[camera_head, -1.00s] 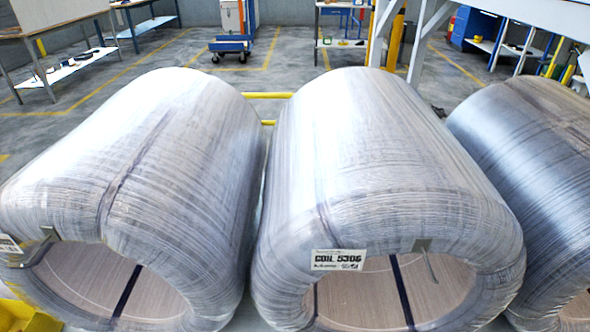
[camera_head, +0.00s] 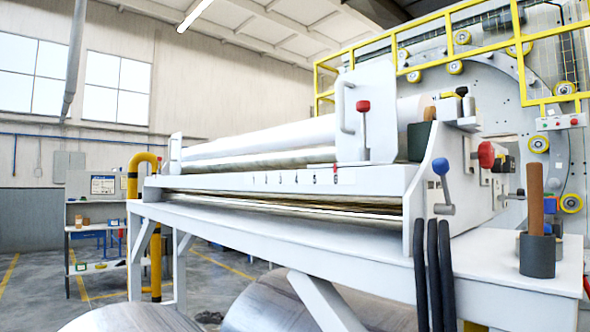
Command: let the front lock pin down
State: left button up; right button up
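A long white roll machine (camera_head: 290,182) stands on a white table. I cannot tell for sure which part is the front lock pin. An upright red-knobbed pin or lever (camera_head: 363,125) stands at the white end plate (camera_head: 380,90) with a handle. A blue-knobbed lever (camera_head: 443,185) is on the front right end of the machine, its knob up. A red knob (camera_head: 487,154) sits on the right end block. Neither of my grippers is in view.
Black curved strips (camera_head: 433,270) hang at the table's front edge. A wooden-handled tool stands in a dark cup (camera_head: 537,256) on the table (camera_head: 480,262). A large ring with yellow rollers (camera_head: 538,144) and yellow rails stands behind.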

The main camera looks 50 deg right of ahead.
aim_at(363, 106)
jog(key=z, duration=1.8)
